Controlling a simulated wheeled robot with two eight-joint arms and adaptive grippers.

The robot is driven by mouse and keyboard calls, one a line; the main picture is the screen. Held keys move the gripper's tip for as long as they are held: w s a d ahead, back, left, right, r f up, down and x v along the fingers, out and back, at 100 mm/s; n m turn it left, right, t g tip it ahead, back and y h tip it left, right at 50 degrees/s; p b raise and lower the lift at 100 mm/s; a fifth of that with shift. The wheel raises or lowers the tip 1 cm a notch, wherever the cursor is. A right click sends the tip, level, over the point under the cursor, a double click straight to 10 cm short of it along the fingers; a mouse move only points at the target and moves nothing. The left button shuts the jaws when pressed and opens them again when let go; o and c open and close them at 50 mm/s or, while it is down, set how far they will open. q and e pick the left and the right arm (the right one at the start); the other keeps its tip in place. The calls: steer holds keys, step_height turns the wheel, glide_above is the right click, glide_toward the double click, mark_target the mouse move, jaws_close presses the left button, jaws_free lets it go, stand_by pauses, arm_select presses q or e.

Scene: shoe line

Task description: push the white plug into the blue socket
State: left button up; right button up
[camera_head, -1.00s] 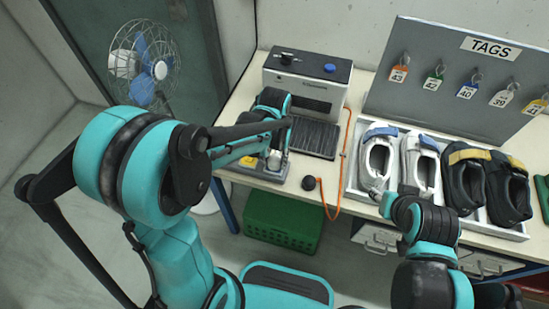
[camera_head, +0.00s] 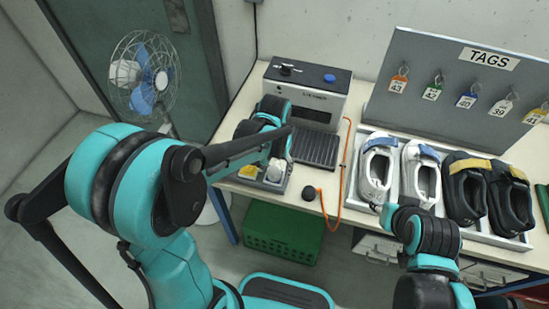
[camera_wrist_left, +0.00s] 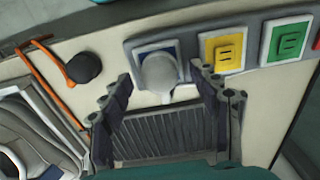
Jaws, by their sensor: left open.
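The white plug (camera_wrist_left: 160,72) shows in the left wrist view, on the blue socket (camera_wrist_left: 143,50), whose blue face shows around it. How deep the plug sits cannot be told. In the head view the plug (camera_head: 275,172) is a small pale shape on the bench, partly hidden by my left arm. My left gripper (camera_wrist_left: 165,88) is open, its fingers on either side below the plug and apart from it, with nothing between them.
Yellow (camera_wrist_left: 224,49) and green (camera_wrist_left: 290,41) sockets stand beside the blue one. A grey machine (camera_head: 308,90) with a ribbed plate stands behind. A black bulb (camera_head: 309,193) with an orange cord and a shoe tray (camera_head: 352,200) lie to the right.

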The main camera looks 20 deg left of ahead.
arm_select(q)
step_height(320, 180, up, 11)
steer(key=s+a+t, duration=0.4)
steer(key=s+t, duration=0.3)
steer(key=s, duration=0.3)
steer(key=shift+s+a+f, duration=0.2)
steer(key=shift+a+f, duration=0.15)
steer(key=shift+f, duration=0.1)
stand_by(0.8)
